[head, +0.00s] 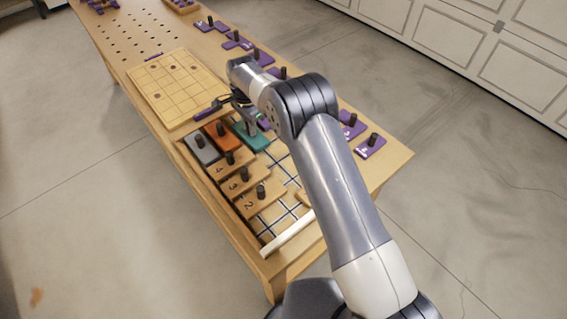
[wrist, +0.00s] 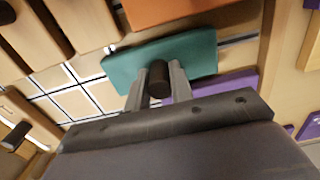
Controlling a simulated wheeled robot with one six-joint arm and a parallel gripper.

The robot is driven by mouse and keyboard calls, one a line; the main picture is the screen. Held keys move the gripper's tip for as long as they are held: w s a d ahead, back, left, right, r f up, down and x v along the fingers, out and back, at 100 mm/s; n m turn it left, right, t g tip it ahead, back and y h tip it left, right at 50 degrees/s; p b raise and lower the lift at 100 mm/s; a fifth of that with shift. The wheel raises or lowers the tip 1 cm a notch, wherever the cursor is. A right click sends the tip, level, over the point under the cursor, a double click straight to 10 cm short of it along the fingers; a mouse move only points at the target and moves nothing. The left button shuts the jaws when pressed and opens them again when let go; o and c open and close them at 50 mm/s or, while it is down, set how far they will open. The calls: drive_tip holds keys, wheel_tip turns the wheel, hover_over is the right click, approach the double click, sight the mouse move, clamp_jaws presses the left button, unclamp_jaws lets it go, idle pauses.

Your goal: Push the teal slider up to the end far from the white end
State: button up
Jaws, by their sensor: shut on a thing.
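The teal slider (head: 254,139) lies in the sliding tray beside the orange slider (head: 221,137), toward the end away from the white end bar (head: 287,235). My gripper (head: 260,123) is over the teal slider. In the wrist view, my gripper (wrist: 158,82) is shut on the dark knob (wrist: 158,73) of the teal slider (wrist: 200,52). A short strip of bare track shows between the slider's right end and the wooden frame in that view. My arm partly hides the slider in the head view.
The grey slider (head: 200,148) sits left of the orange one. Numbered wooden sliders (head: 264,195) with dark knobs lie nearer the white bar. Lined tray floor shows beside them. Purple knobbed pieces (head: 371,146) line the bench's right side. A gridded board (head: 175,85) lies beyond the tray.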

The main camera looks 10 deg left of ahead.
drive_tip(key=shift+w+a+p, duration=0.9)
drive_tip(key=shift+w+a, duration=0.9)
drive_tip(key=shift+a, duration=0.2)
drive_tip(key=o, duration=0.8)
drive_tip(key=shift+c, duration=0.2)
drive_tip(key=shift+r, duration=0.1)
wheel_tip(320, 180, up, 7)
drive_tip(key=p, duration=0.4)
drive_tip(key=shift+r+p, duration=0.15)
drive_tip(key=shift+p, duration=0.15)
